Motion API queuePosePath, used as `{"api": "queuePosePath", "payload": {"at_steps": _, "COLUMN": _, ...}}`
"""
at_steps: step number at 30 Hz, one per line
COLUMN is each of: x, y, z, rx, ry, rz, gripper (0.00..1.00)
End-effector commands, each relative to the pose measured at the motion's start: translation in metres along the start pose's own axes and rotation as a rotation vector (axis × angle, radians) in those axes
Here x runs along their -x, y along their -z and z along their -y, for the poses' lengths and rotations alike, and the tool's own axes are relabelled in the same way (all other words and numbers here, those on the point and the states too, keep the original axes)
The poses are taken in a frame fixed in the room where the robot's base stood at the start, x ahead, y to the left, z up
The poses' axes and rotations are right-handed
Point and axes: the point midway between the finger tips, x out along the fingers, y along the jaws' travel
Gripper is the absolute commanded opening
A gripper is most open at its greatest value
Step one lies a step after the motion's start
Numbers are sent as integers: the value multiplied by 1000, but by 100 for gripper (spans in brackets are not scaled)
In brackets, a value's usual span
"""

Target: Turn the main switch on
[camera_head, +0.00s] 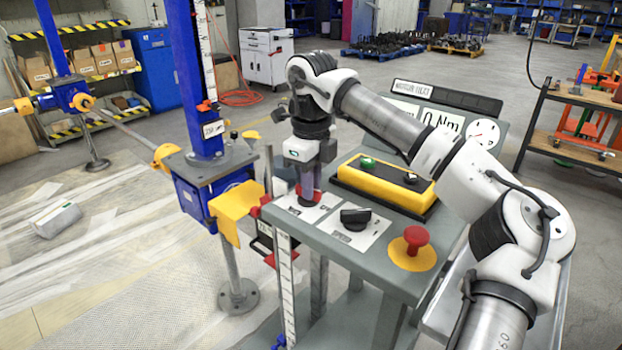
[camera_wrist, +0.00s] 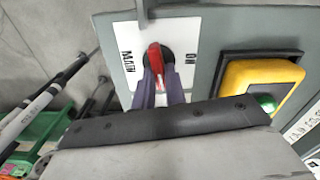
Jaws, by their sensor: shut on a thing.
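The main switch is a red handle (camera_wrist: 155,60) on a dark round base, set on a white plate (camera_wrist: 190,30) with lettering. The lettering at left seems to read MAIN; the mark at right is hard to read. In the wrist view the handle lies roughly up and down the picture. My gripper (camera_wrist: 162,85) has its two purple-grey fingers closed on either side of the handle. In the head view my gripper (camera_head: 307,186) points straight down at the console's left part, and only a bit of red (camera_head: 314,197) shows beside it.
On the grey console (camera_head: 330,245) are a black rotary knob (camera_head: 355,217), a red mushroom button (camera_head: 416,238) on yellow, and a yellow box (camera_head: 385,183) with a green button (camera_head: 367,163). A blue screw-jack column (camera_head: 190,75) stands close at left.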

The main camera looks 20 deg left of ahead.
Motion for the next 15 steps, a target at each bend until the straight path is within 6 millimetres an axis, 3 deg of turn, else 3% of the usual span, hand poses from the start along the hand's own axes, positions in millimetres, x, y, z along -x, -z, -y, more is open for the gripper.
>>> {"api": "queuePosePath", "payload": {"at_steps": 15, "x": 3, "y": -1, "z": 3, "rx": 480, "ry": 1, "rz": 0, "gripper": 0}}
